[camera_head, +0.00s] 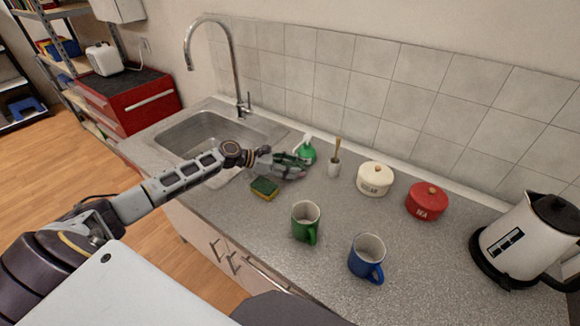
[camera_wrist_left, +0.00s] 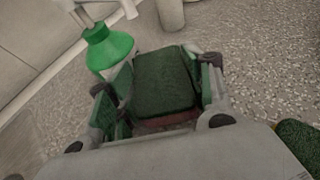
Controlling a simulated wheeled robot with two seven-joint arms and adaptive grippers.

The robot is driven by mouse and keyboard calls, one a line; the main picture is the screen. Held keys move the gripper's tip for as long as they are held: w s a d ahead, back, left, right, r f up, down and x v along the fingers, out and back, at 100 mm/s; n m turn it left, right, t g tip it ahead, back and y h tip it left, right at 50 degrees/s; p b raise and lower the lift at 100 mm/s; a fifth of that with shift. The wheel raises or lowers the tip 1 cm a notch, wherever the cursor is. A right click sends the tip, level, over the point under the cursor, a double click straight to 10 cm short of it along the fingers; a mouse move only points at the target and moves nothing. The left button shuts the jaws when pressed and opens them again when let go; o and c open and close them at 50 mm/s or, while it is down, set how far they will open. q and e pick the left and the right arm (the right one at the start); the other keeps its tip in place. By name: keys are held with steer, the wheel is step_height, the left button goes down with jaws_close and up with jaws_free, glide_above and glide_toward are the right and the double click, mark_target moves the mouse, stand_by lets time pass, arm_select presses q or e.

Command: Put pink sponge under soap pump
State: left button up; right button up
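The pink sponge (camera_wrist_left: 165,82) shows in the left wrist view with a dark green top and a reddish-pink side below it. My left gripper (camera_wrist_left: 164,92) has one finger against each side of it. In the head view my left gripper (camera_head: 291,166) is low over the counter, and it mostly hides the sponge. The soap pump (camera_head: 307,152) is a green bottle with a white top, standing just behind the gripper. It also shows in the left wrist view (camera_wrist_left: 108,48), left of the sponge. My right gripper is not in view.
A green and yellow sponge (camera_head: 264,188) lies in front of the gripper. A brush holder (camera_head: 334,168), white pot (camera_head: 374,180), red pot (camera_head: 426,203), green mug (camera_head: 305,222), blue mug (camera_head: 366,258) and kettle (camera_head: 515,240) stand to the right. The sink (camera_head: 205,132) is left.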

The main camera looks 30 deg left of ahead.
arm_select(q)
steer(key=o, duration=0.4)
steer(key=shift+a+r, duration=0.1)
steer(key=shift+r, duration=0.1)
steer(key=shift+v, duration=5.95)
steer(key=shift+s, duration=0.1)
